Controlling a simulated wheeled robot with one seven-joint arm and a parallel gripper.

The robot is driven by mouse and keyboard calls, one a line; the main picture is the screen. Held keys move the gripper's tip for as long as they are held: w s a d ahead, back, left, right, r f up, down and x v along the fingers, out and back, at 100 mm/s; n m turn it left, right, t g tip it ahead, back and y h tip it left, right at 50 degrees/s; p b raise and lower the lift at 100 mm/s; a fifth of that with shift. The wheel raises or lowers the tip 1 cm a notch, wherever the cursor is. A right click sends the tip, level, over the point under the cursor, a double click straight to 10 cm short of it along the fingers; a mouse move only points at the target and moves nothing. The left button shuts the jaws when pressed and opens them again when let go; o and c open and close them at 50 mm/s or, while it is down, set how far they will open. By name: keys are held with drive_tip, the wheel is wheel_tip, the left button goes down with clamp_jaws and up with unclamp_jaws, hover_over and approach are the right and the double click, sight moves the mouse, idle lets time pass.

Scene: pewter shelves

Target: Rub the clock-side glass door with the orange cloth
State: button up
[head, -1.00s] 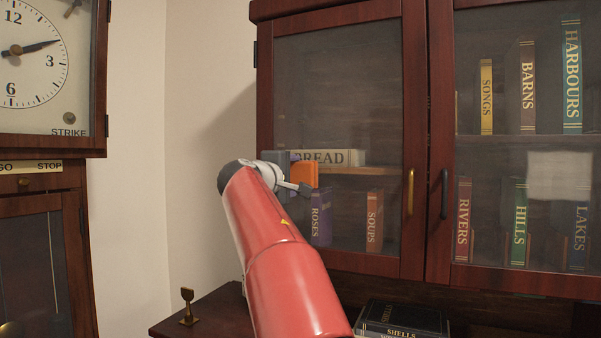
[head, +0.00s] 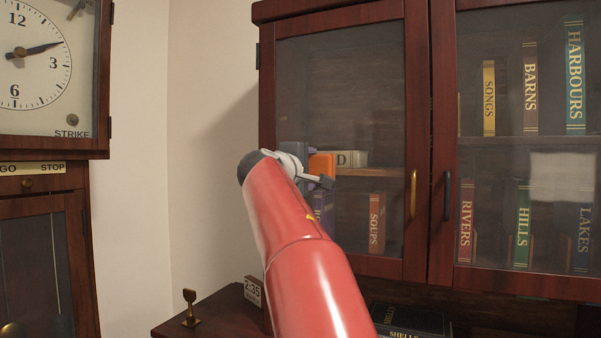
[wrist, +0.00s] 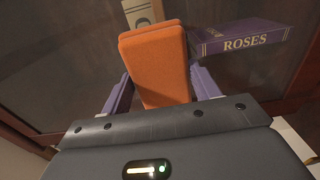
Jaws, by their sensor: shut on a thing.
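The clock-side glass door (head: 340,90) is the left door of the dark wood cabinet, and it is closed. My gripper (head: 318,158) is in front of its lower left part. The orange cloth (wrist: 157,65) is a folded block between my gripper's two purple fingers (wrist: 160,90) in the wrist view, and they are shut on it. The cloth also shows in the head view (head: 322,165), partly hidden by my gripper. Its far end is at or close to the glass; I cannot tell whether it touches. The clock (head: 45,62) is at the far left.
Books stand behind the glass, among them ROSES (wrist: 245,42) and SOUPS (head: 377,222). The left door has a brass handle (head: 413,195), the right door a dark one (head: 447,195). Below are a brass key-like piece (head: 190,308), a 2:35 card (head: 253,290) and dark stacked books (head: 410,322).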

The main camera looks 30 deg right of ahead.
sight(346, 169)
drive_tip(key=shift+s+d+b, duration=0.3)
drive_tip(key=shift+s+d, duration=0.5)
drive_tip(key=shift+s, duration=0.25)
drive_tip(key=shift+s+d+b, duration=0.25)
drive_tip(key=shift+s+d, duration=0.55)
drive_tip(key=shift+s, duration=0.2)
drive_tip(key=shift+s+d+b, duration=0.3)
drive_tip(key=shift+s+d, duration=0.5)
drive_tip(key=shift+s, duration=0.25)
drive_tip(key=shift+w+a+p, duration=0.3)
drive_tip(key=shift+w+a, duration=0.4)
drive_tip(key=shift+w, duration=0.25)
drive_tip(key=shift+w+a+p, duration=0.3)
drive_tip(key=shift+w+a, duration=0.4)
drive_tip(key=shift+w, duration=0.2)
drive_tip(key=shift+w+a+p, duration=0.3)
drive_tip(key=shift+w+a, duration=0.4)
drive_tip(key=shift+w, duration=0.25)
drive_tip(key=w+a, duration=0.1)
drive_tip(key=w+a+p, duration=0.1)
drive_tip(key=w, duration=0.1)
drive_tip(key=shift+w+a, duration=0.25)
drive_tip(key=shift+a, duration=0.15)
drive_tip(key=b+v, duration=0.2)
drive_tip(key=v, duration=0.4)
drive_tip(key=shift+b, duration=0.35)
drive_tip(key=shift+b+v, duration=0.5)
drive_tip(key=shift+v, duration=1)
